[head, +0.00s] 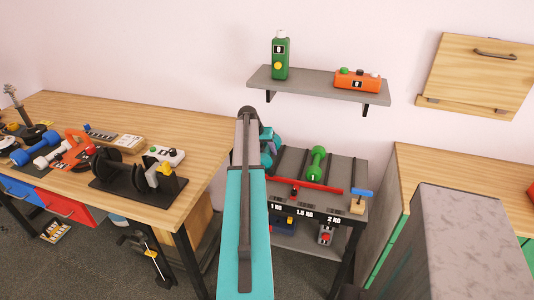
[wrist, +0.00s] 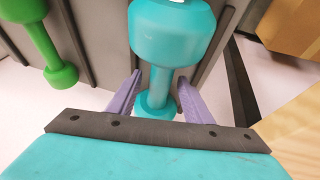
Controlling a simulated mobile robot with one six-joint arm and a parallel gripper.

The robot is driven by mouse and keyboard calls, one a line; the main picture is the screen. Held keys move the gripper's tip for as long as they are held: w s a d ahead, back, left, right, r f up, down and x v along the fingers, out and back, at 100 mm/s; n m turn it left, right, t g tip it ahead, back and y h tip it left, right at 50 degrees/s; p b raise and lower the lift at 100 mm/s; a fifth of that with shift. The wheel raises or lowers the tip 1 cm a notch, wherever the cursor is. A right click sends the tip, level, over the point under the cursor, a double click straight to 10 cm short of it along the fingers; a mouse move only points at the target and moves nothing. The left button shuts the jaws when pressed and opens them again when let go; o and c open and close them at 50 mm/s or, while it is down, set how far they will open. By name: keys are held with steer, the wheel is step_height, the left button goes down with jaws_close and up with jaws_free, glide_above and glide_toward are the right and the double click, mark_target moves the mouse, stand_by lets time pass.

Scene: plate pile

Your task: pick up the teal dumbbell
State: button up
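The teal dumbbell (wrist: 172,35) lies on the grey rack, its large head at the top of the wrist view and its other head (wrist: 155,105) lower down. In the head view the teal dumbbell (head: 268,146) is partly hidden by my arm. My gripper (wrist: 160,77) has its two purple fingers apart, one on each side of the dumbbell's narrow handle. A gap shows between fingers and handle, so it looks open. In the head view my gripper's fingers are hidden.
A green dumbbell (head: 317,162) lies on the same rack (head: 345,172), right of the teal one; it also shows in the wrist view (wrist: 48,45). A red bar (head: 310,186) runs along the rack's front. A wooden workbench (head: 190,135) with equipment stands left, and a shelf (head: 315,86) hangs above.

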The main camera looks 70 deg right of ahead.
jaws_close()
stand_by(1.1)
steer(key=shift+d+r, duration=0.15)
